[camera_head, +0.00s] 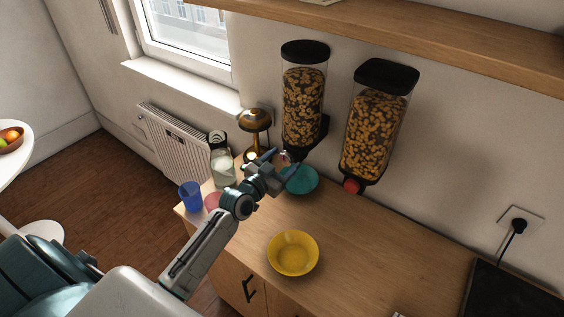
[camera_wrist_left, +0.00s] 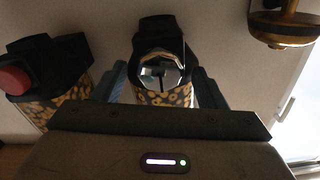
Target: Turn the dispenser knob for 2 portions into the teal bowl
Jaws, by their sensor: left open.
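The left dispenser (camera_head: 303,100), full of brown cereal, is on the wall above the teal bowl (camera_head: 304,182). My arm partly covers the bowl, and its contents cannot be made out. My left gripper (camera_head: 289,159) is open at the dispenser's lower end. In the left wrist view its two fingers stand on either side of a pale, faceted knob (camera_wrist_left: 158,73) on a black housing. I cannot tell whether they touch it. The right dispenser (camera_head: 375,135) holds similar cereal and has a red knob (camera_head: 351,186), also in the left wrist view (camera_wrist_left: 14,80). My right gripper is not in view.
A yellow bowl (camera_head: 293,253) stands at the counter's front. A blue cup (camera_head: 190,196), a milk jug (camera_head: 222,168), a pink item (camera_head: 213,201) and a brass lamp (camera_head: 255,121) are at the left end. The counter's middle right (camera_head: 390,240) is clear.

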